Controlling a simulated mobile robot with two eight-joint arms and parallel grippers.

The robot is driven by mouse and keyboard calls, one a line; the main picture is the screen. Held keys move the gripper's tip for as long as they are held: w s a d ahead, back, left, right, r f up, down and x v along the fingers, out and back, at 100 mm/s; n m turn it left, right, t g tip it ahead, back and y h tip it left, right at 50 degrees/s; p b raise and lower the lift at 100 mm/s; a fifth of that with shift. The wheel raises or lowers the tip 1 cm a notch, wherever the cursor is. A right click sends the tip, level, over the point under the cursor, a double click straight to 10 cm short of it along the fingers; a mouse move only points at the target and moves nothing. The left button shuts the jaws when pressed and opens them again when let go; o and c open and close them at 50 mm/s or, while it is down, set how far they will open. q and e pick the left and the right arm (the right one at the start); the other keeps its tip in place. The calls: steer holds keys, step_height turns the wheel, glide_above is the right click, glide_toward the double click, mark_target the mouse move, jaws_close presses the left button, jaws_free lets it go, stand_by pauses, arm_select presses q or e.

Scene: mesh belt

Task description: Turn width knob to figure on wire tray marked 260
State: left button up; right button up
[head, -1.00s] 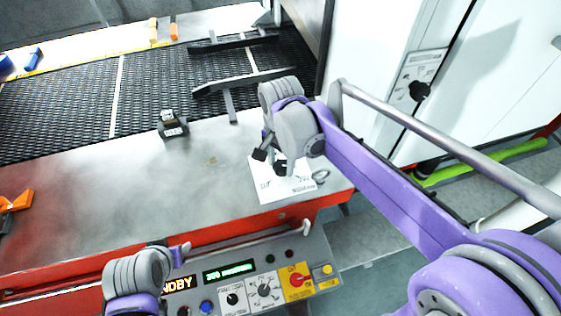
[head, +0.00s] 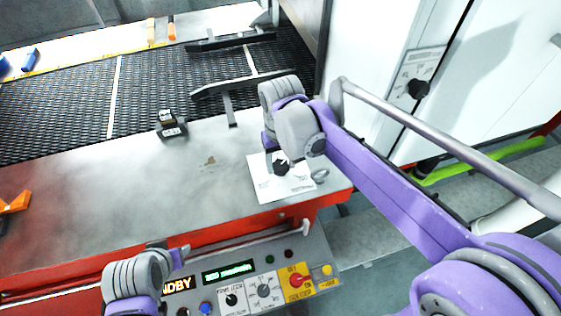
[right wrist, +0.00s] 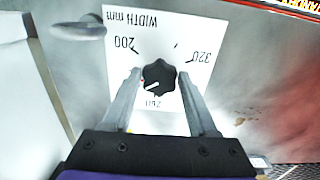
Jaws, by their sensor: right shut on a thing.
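The width knob (right wrist: 158,77) is black and lobed. It sits on a white plate (right wrist: 125,40) reading WIDTH mm, upside down in the right wrist view, with 200 upper left, 320 upper right and 260 at the bottom. The knob's white pointer line points down-left there, between 200 and 260 and nearer 260. My right gripper (right wrist: 159,75) is shut on the knob, one finger on each side. The knob also shows under my right wrist in the head view (head: 281,168). My left gripper (head: 175,252) is above the control panel; its jaws are unclear. No wire tray marked 260 is readable.
A small dark block with a white label (head: 171,126) stands at the mesh belt's (head: 70,105) edge. Dark guide bars (head: 240,84) lie over the belt. The panel (head: 232,270) below has displays, knobs and a red switch. A white cabinet (head: 500,80) is at right.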

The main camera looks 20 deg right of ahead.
mark_target(282, 166)
steer(key=n, duration=0.5)
steer(key=shift+d+n, duration=0.1)
steer(key=shift+n, duration=2.4)
steer(key=shift+w, duration=0.1)
steer(key=o, duration=1.4)
step_height(282, 166, up, 11)
steer(key=shift+f, duration=0.1)
